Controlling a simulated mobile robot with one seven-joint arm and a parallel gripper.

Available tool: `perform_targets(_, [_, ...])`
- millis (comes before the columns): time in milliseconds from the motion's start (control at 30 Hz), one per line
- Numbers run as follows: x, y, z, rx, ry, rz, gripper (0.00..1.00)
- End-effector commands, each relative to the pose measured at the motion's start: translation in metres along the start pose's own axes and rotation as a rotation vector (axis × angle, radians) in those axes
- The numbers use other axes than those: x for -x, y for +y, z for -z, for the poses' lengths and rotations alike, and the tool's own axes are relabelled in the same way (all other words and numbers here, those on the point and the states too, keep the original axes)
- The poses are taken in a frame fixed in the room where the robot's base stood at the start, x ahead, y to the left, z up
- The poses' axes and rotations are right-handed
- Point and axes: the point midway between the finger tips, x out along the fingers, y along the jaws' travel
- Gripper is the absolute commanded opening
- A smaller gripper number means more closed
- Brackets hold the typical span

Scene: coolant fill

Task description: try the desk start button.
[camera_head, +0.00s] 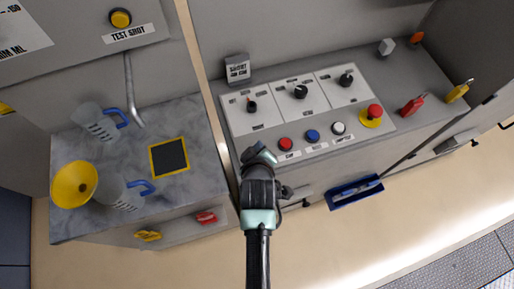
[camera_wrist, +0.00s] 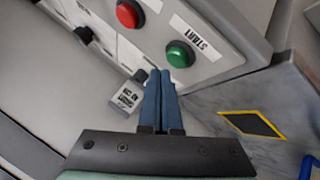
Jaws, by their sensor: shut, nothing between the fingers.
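The green start button (camera_wrist: 180,54) shows in the wrist view on the desk panel, with a START label beside it. In the head view my arm hides it. My gripper (camera_wrist: 161,72) is shut and empty, its blue fingertips just below the green button in the wrist picture. I cannot tell whether they touch it. In the head view my gripper (camera_head: 257,152) is at the left front corner of the desk panel (camera_head: 352,147). A red button (camera_wrist: 128,14) is beside the green one; it also shows in the head view (camera_head: 285,144).
Blue (camera_head: 312,136) and white (camera_head: 338,128) buttons and a red mushroom button (camera_head: 375,111) sit farther right. A small sign (camera_head: 237,68) stands behind the panel. Left is a marble counter (camera_head: 185,116) with jugs and a yellow funnel (camera_head: 74,184). A blue tray (camera_head: 355,190) is lower right.

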Motion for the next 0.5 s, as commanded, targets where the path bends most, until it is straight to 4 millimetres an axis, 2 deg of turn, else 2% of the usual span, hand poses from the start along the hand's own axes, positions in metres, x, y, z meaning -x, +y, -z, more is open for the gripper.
perform_targets(300, [0.025,0.018,0.019,0.0,0.001,-0.001,0.0])
perform_targets(500, [0.034,0.025,0.025,0.0,0.001,0.0,0.0])
